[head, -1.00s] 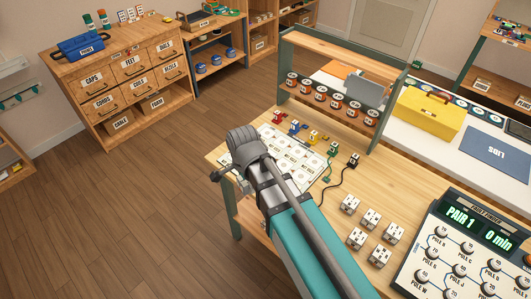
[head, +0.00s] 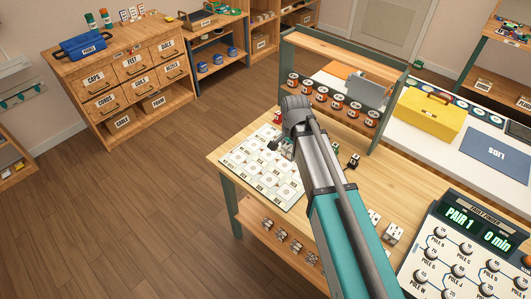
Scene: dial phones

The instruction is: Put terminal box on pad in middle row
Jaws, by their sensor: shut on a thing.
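My gripper (head: 285,147) hangs below my grey wrist over the far right part of the pad sheet (head: 250,172) and is shut. What it holds is almost wholly hidden by the gripper and wrist; I take it to be a terminal box. The sheet is white with rows of square pads, several bearing round marks. My arm covers its right side. White terminal boxes (head: 392,234) with dark dots stand on the bench to the right of my arm, partly covered by it.
A rack with red-brown jars (head: 322,92) stands behind the sheet. A small dark plug (head: 353,161) lies right of my arm. The fault finder panel (head: 470,235) and a yellow toolbox (head: 429,112) are at the right. Small items (head: 281,234) fill the bench's lower shelf.

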